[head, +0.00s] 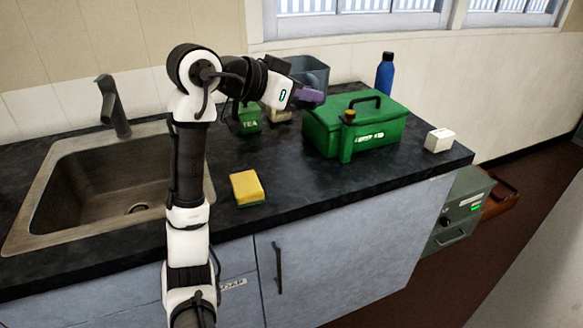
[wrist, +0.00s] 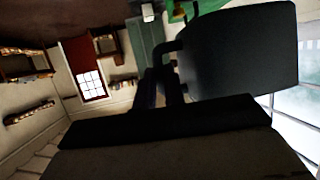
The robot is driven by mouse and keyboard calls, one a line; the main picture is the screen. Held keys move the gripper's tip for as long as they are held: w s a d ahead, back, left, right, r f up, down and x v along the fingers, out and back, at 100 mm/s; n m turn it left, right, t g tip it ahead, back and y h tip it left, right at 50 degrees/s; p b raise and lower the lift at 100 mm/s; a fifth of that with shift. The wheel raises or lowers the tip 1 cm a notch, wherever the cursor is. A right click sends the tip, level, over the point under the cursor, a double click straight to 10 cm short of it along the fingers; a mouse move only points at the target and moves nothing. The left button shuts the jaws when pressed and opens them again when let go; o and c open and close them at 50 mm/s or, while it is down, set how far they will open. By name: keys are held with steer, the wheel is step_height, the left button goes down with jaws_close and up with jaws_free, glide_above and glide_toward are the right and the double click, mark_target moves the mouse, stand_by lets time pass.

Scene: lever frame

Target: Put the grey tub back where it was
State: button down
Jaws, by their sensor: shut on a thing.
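The grey tub (head: 309,69) shows in the head view at the back of the counter, below the window and partly behind my gripper. My gripper (head: 310,97) is in front of it, with purplish fingers. In the wrist view the tub (wrist: 240,50) is a large dark shape at the upper right, with a handle-like loop on its left side. My gripper (wrist: 160,92) is shut on the tub at that loop. The tub's base is hidden, so I cannot tell whether it touches the counter.
A green box (head: 365,128) with a handle stands just right of my gripper. A blue bottle (head: 385,72) is behind it. A green TEA tin (head: 249,119) and a beige item (head: 278,115) sit below my arm. A yellow sponge (head: 247,188), a white box (head: 438,139) and the sink (head: 110,185) surround clear counter.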

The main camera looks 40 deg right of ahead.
step_height(320, 180, down, 19)
steer(key=shift+s+f+p, duration=0.1)
steer(key=shift+p, duration=0.5)
steer(key=shift+f, duration=0.2)
steer(key=c, duration=1.5)
jaws_free()
